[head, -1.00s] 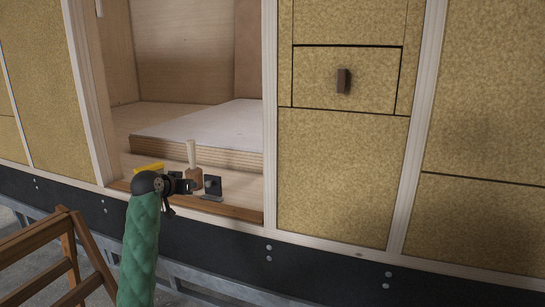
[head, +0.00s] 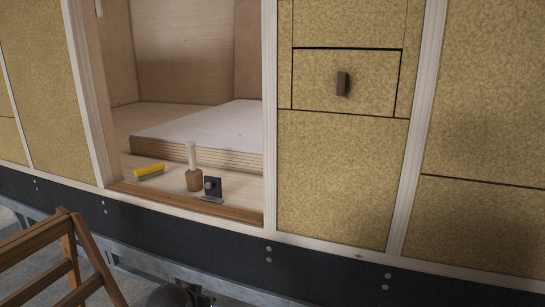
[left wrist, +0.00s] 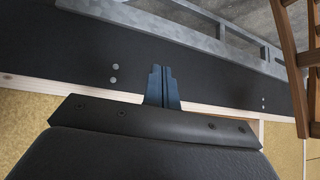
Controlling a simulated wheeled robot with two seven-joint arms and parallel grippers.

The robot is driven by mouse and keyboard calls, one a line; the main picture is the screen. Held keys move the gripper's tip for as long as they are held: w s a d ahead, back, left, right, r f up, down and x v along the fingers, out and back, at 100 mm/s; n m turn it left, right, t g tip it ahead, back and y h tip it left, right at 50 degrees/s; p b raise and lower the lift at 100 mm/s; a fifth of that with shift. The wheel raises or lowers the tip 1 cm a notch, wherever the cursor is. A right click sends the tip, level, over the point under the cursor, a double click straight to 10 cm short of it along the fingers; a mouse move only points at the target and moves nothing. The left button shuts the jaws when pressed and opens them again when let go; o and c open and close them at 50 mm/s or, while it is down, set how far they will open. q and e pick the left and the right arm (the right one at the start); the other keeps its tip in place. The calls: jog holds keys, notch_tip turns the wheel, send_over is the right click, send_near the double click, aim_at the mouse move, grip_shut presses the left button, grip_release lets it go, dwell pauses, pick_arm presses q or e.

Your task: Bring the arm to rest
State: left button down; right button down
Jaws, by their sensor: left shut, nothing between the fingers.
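My left gripper (left wrist: 162,88) shows in the left wrist view, its two fingers shut together with nothing between them. It is in front of the dark lower skirt of the trailer (left wrist: 215,65). In the head view only a dark rounded part of my left arm shows at the bottom edge, and the fingers there cannot be made out clearly. My right gripper is in neither view.
On the hut's doorway floor stand a mallet (head: 194,181), a yellow-backed brush (head: 149,172) and a small dark metal tool (head: 212,187). A wooden ladder (head: 66,262) stands at lower left. A drawer (head: 346,82) with a brown handle is in the panelled wall.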

pick_arm(q)
jog(key=s+d+f+g, duration=0.1)
jog(key=s+f+g, duration=0.1)
jog(key=s+f, duration=0.4)
jog(key=s+d+f+g, duration=0.2)
jog(key=s+f, duration=0.5)
jog(key=s, duration=0.9)
jog(key=s+d+f+g, duration=0.2)
jog(key=s+f, duration=0.5)
jog(key=s, duration=0.4)
jog(key=shift+f+h+p, duration=0.2)
jog(key=shift+h+p, duration=0.1)
jog(key=shift+p, duration=0.1)
